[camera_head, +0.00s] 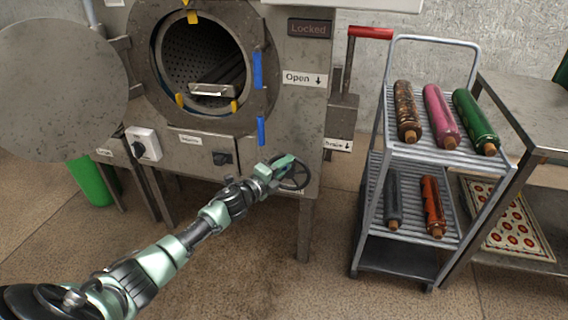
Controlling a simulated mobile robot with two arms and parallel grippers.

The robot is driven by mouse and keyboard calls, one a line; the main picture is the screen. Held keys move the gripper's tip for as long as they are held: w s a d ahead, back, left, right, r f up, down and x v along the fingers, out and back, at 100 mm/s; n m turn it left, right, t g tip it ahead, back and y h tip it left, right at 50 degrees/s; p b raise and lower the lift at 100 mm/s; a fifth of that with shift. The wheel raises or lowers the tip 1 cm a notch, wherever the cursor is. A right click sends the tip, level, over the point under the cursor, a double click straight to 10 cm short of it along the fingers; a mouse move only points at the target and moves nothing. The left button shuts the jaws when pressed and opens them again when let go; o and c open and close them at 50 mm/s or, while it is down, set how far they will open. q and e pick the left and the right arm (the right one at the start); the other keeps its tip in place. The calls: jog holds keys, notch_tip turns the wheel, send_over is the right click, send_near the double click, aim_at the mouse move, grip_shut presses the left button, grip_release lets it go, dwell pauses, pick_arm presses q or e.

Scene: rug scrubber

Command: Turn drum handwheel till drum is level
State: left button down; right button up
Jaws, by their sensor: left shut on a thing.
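The drum (203,60) shows through the round opening in the front of the grey machine (285,120). Its inner wall is perforated, and a pale bar or handle shows low inside it. From this angle I cannot tell whether it is level. The handwheel (298,173) is a dark spoked wheel low on the machine's right front. My left gripper (284,167) is at the wheel, shut on its left rim, and covers part of it. My right gripper is not in view.
The round door (62,88) stands swung open at the left. A red-handled lever (369,33) is on the machine's right side. A wheeled rack (436,155) with several rolls stands right of it, beside a metal table (530,110). A green bin (92,180) is under the door.

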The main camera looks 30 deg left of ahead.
pick_arm(q)
jog(key=shift+d, duration=0.1)
jog(key=c, duration=1.3)
grip_release()
jog(key=shift+s, duration=0.1)
jog(key=shift+s, duration=0.3)
jog(key=s+a+p, duration=0.1)
jog(key=s, duration=0.6)
jog(key=shift+r, duration=0.3)
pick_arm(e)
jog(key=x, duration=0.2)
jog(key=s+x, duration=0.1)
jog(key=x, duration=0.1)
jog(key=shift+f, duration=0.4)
